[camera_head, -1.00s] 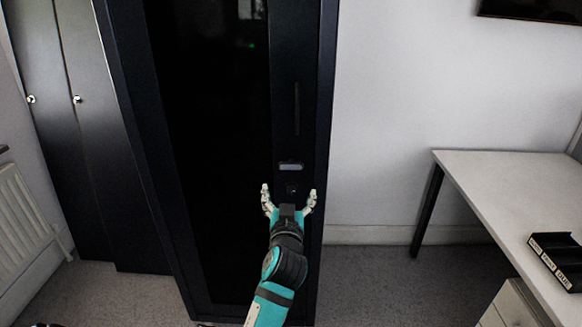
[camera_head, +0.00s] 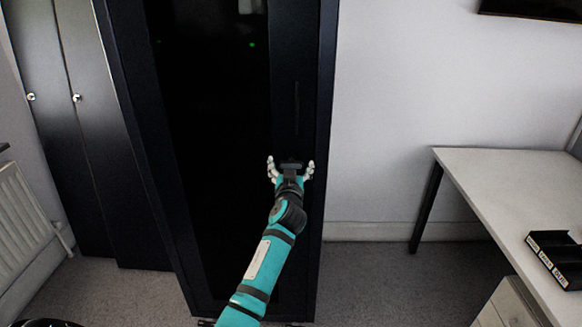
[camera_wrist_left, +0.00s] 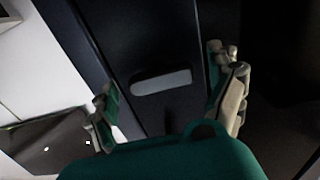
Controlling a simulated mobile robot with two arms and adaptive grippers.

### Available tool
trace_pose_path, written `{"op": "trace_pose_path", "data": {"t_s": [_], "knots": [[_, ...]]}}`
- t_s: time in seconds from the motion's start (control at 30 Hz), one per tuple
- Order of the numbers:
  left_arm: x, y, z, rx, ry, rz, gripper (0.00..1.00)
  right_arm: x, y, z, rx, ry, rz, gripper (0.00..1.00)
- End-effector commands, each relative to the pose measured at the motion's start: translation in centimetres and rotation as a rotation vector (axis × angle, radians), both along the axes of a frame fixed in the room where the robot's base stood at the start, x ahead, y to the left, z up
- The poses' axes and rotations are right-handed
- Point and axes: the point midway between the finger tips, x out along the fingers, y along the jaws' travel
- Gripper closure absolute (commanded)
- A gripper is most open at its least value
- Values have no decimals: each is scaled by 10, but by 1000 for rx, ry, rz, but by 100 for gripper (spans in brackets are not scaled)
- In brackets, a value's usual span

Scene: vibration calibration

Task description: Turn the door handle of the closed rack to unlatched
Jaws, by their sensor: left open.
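The closed rack (camera_head: 316,120) is a tall black cabinet with a dark door in the middle of the head view. My left gripper (camera_head: 291,165) is open in front of the right side of the rack's door, and it hides the handle area there. In the left wrist view a pale, rounded bar on the door, apparently part of the door handle (camera_wrist_left: 161,82), shows between the spread fingers of the left gripper (camera_wrist_left: 170,95). The fingers stand on either side of it, and I cannot tell contact. My right gripper is not in view.
Open carpet (camera_head: 375,285) lies between rack and desk.

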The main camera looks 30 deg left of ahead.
Motion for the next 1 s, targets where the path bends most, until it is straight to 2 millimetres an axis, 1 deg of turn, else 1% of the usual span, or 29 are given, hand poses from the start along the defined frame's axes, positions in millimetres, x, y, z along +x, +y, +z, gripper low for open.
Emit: {"op": "trace_pose_path", "data": {"t_s": [0.07,0.4,0.5,0.77,1.0], "knots": [[0,0,0,0,0,0,10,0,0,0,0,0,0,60],[0,0,0,-1,1,0,54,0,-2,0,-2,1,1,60],[0,0,0,-1,1,0,66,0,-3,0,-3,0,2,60],[0,0,0,25,17,0,66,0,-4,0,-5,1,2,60],[0,0,0,132,82,0,66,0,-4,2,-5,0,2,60]]}}
